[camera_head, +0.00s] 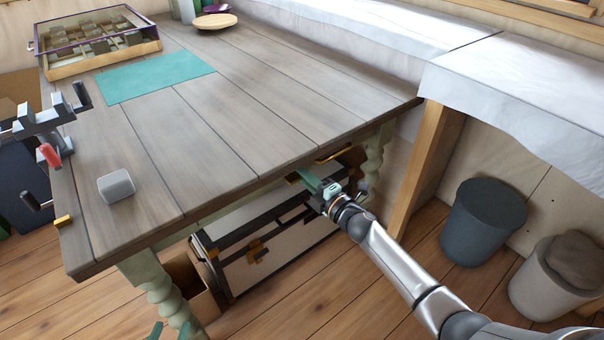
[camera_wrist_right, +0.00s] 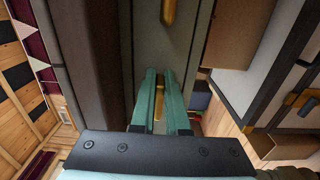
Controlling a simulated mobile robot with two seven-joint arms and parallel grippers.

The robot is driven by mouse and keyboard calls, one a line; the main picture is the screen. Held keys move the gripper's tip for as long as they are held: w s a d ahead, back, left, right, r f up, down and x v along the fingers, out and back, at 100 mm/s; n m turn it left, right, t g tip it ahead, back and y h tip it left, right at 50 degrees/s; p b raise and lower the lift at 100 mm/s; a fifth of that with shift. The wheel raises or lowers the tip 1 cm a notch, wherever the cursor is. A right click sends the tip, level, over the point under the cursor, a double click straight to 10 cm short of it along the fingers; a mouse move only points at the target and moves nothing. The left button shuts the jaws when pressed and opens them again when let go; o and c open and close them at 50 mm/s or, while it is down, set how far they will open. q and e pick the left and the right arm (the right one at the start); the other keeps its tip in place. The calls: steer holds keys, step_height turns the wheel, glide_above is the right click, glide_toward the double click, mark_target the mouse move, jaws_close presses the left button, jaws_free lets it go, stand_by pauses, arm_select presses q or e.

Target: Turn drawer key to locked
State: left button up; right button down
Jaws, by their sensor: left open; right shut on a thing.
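A sage-green drawer front (camera_wrist_right: 150,45) shows in the right wrist view, under the wooden tabletop (camera_head: 220,110). A brass handle (camera_head: 333,154) is on it, and it also shows in the wrist view (camera_wrist_right: 168,12). My right gripper (camera_head: 303,176) reaches under the table's front edge. In the wrist view its teal fingers (camera_wrist_right: 158,75) are shut on a narrow brass piece, the drawer key (camera_wrist_right: 160,98). The fingers hide part of the key, and I cannot tell its turn angle. My left gripper (camera_head: 170,331) is open and empty at the bottom edge, by the table leg.
A grey rounded block (camera_head: 116,186), a teal mat (camera_head: 155,76), a glass-topped case (camera_head: 100,42) and a clamp (camera_head: 50,125) are on the table. A white chest (camera_head: 275,255) stands underneath. Dark and pale bins (camera_head: 483,222) stand at right. Floor in front is clear.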

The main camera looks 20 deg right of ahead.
steer(key=c, duration=0.9)
jaws_free()
arm_select(q)
steer(key=shift+w+r, duration=0.15)
steer(key=shift+r, duration=0.05)
arm_select(e)
steer(key=shift+s, duration=0.15)
arm_select(q)
steer(key=s+f+g+p, duration=0.2)
steer(key=s+f+g, duration=0.2)
steer(key=s+f, duration=0.2)
steer(key=shift+d+f+n+y, duration=0.15)
steer(key=shift+f+n+y, duration=0.2)
steer(key=shift+f, duration=0.55)
arm_select(e)
steer(key=shift+v, duration=6.1)
